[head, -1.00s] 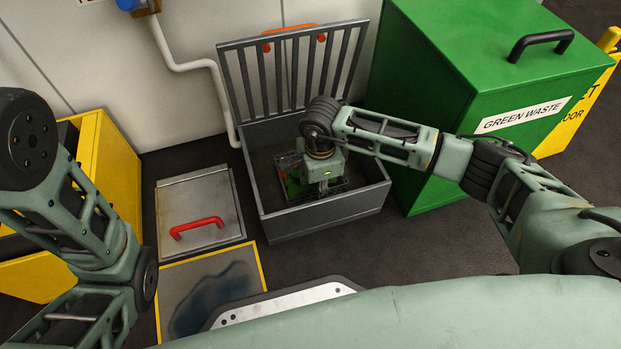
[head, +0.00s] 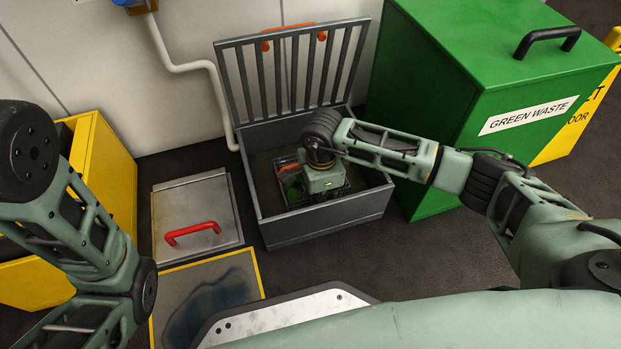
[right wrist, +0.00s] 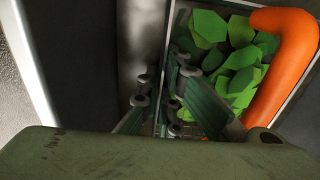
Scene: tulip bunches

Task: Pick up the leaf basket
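The leaf basket (head: 296,202) is a dark mesh basket holding green leaves, with an orange handle. It sits inside a grey metal box whose barred lid (head: 290,75) stands open. In the right wrist view, the leaves (right wrist: 222,60) and thick orange handle (right wrist: 290,65) are at the right. In the head view my right wrist covers the fingers and part of the basket. My left arm shows at the left edge, without its gripper.
A closed floor hatch with a red handle (head: 193,231) lies left. A yellow crate (head: 108,165) is farther left.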

